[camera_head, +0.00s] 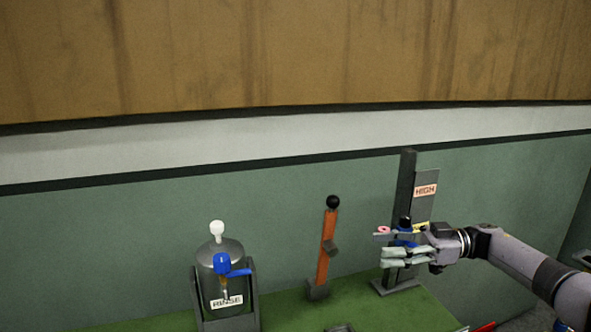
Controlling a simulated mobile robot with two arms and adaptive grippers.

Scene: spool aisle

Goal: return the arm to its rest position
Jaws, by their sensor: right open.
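My right gripper (392,247) reaches in from the right with its fingers pointing left. It is open, in front of a dark upright post (406,175) with a grey plate marked "HIGH" (425,190). A dark knob shows just above the fingers, partly covered by the gripper. I cannot tell whether the gripper touches the post or knob. My left gripper does not show.
A green-topped bench (367,300) carries an orange lever (326,245) with a black knob, left of my gripper. Farther left stands a grey tank labelled "RINSE" (209,278) with a blue tap (222,264). A green and white wall rises behind.

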